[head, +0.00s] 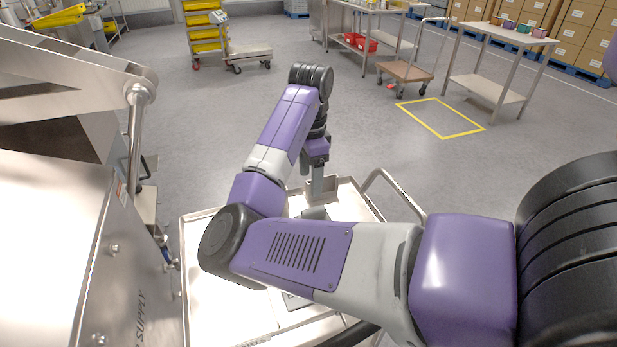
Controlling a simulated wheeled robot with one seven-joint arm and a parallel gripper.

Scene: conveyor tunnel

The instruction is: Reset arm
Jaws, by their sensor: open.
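My arm, purple and grey with black joints, reaches from the right edge across the lower middle of the head view and bends up and away. My gripper (318,186) points down at its far end, above the far part of a pale metal cart (205,300). It is small in this view, and the gap between its fingers is hard to make out. I see nothing held in it. A small grey metal holder or box (325,193) is close by the fingertips; whether they touch cannot be told. My arm hides much of the cart top.
A steel machine (60,230) stands close on the left. A handle (395,190) rises at the cart's right side. Behind are a yellow-bin rack (205,35), a platform trolley (405,71), steel tables (485,88) and stacked cartons (565,50). The grey floor between is open, with a yellow marked square (440,117).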

